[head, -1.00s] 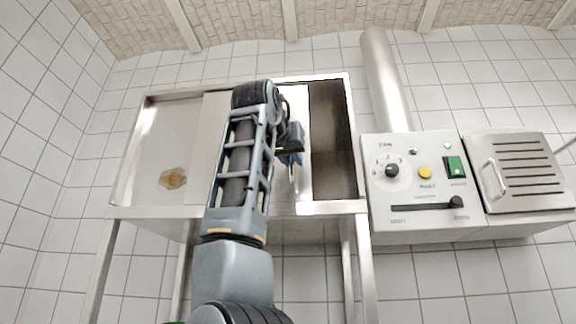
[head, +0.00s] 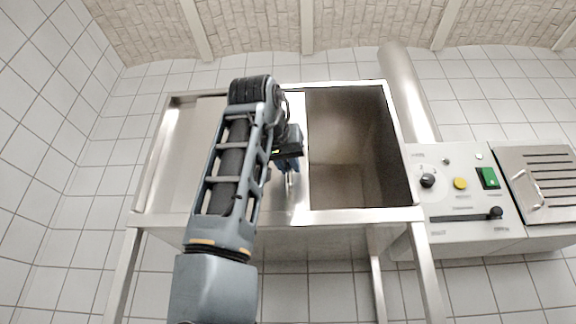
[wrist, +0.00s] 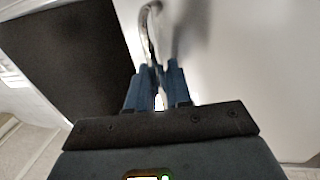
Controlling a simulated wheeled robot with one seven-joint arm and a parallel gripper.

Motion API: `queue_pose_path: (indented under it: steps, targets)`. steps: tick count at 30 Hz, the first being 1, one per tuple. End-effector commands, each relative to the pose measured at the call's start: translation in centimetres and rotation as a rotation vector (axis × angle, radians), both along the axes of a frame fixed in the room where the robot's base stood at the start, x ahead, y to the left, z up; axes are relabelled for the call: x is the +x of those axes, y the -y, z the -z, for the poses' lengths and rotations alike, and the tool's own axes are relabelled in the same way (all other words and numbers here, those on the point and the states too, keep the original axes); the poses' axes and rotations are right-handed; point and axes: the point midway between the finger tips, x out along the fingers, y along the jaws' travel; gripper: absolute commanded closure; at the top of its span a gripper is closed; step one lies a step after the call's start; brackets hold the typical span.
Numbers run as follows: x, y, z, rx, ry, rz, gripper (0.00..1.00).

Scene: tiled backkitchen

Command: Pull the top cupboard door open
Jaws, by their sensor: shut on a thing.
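The cupboard (head: 365,216) is a steel-framed box in the middle of the head view. Its pale door (head: 273,203) lies partly behind my arm, and a wide brown opening (head: 350,150) shows to its right. My gripper (head: 289,168) is at the door's right part, shut on the metal handle (head: 290,181). In the wrist view the blue fingers of my gripper (wrist: 158,72) close around the lower part of the curved handle (wrist: 150,25). The door (wrist: 240,70) fills the right there, with the dark opening (wrist: 70,60) at left.
A control box (head: 460,205) with a dial, yellow button and green switch stands right of the cupboard. A vented steel lid (head: 548,185) with a handle is beyond it. A thick pipe (head: 408,90) runs up behind the box. White tiled wall surrounds the left side.

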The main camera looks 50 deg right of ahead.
Motion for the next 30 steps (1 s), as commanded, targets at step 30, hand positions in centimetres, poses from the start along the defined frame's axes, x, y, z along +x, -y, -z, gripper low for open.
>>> queue_pose_path:
  steps: [30]
  targets:
    - [-3.2,-6.3,0.1,-0.001,0.002,0.000,0.64]
